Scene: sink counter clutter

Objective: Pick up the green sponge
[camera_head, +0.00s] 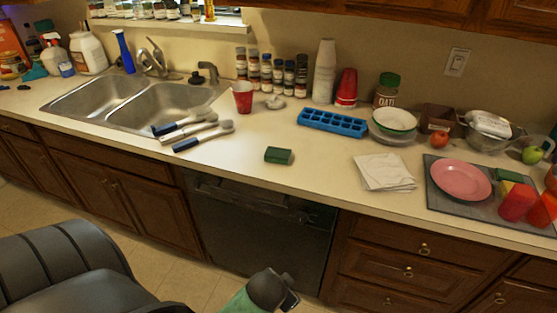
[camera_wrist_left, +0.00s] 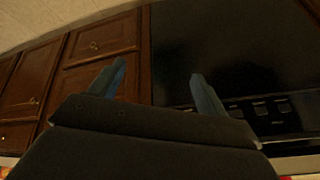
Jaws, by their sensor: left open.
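The green sponge (camera_head: 278,155) lies flat on the counter near its front edge, above the dark dishwasher, with nothing on it. My left gripper (camera_head: 286,292) is at the bottom of the head view, below the counter and in front of the dishwasher, well apart from the sponge. In the left wrist view its two fingers (camera_wrist_left: 157,72) are spread with nothing between them. The sponge is not in that view. My right gripper is not in view.
Brushes (camera_head: 204,136) lie left of the sponge by the sink (camera_head: 88,104). A red cup (camera_head: 243,97) and blue ice tray (camera_head: 332,122) stand behind it. Napkins (camera_head: 384,172) and a grey board (camera_head: 443,202) lie right. Counter around the sponge is clear. Dishwasher (camera_head: 262,235) is below.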

